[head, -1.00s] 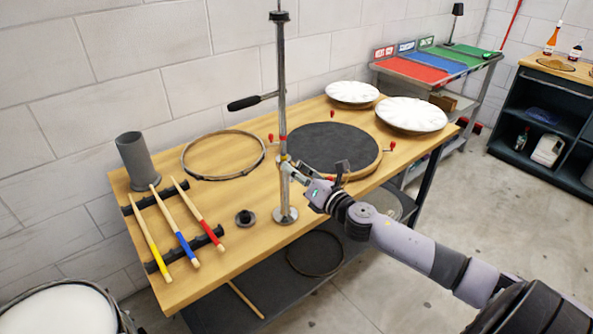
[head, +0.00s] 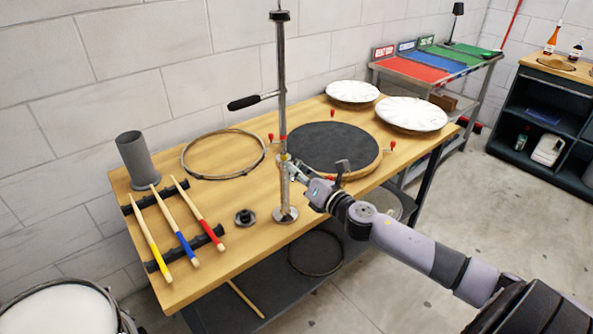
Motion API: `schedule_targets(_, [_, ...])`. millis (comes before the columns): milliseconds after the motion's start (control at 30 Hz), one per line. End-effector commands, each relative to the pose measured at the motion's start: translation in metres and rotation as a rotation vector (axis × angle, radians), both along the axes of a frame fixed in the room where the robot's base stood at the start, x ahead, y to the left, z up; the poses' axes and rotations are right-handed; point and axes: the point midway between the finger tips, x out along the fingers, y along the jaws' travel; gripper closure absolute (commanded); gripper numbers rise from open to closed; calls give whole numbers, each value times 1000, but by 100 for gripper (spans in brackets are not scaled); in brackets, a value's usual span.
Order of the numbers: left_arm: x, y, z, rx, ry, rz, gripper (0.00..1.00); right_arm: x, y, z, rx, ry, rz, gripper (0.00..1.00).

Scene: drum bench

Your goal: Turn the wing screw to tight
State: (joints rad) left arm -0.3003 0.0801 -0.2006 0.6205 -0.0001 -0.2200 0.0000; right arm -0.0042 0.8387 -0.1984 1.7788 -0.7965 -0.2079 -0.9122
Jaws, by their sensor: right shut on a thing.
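A chrome stand (head: 282,108) rises upright from a round base (head: 285,215) near the front edge of the wooden bench. A brass-coloured collar sits partway up the post, where my right gripper (head: 291,168) meets it from the right. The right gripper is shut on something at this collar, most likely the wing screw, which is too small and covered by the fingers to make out. I cannot tell the screw's angle or tightness. My left gripper is not in view.
A black-handled lever (head: 244,103) sticks out left from the post. Drumsticks (head: 180,240) on a black rack, a grey cup (head: 136,160), a hoop (head: 222,153), a dark round pad (head: 330,146) and white cymbal-like discs (head: 411,113) occupy the bench.

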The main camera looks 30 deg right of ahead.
Motion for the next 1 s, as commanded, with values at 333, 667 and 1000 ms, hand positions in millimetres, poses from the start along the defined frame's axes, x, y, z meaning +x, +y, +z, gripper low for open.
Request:
schedule_targets(333, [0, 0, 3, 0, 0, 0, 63, 0, -1, 0, 155, 12, -2, 100])
schedule_targets(667, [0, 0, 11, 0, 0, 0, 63, 0, -1, 1, 454, 35, -2, 100])
schedule_targets(1000, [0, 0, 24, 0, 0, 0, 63, 0, -2, 0, 777, 60, -3, 100])
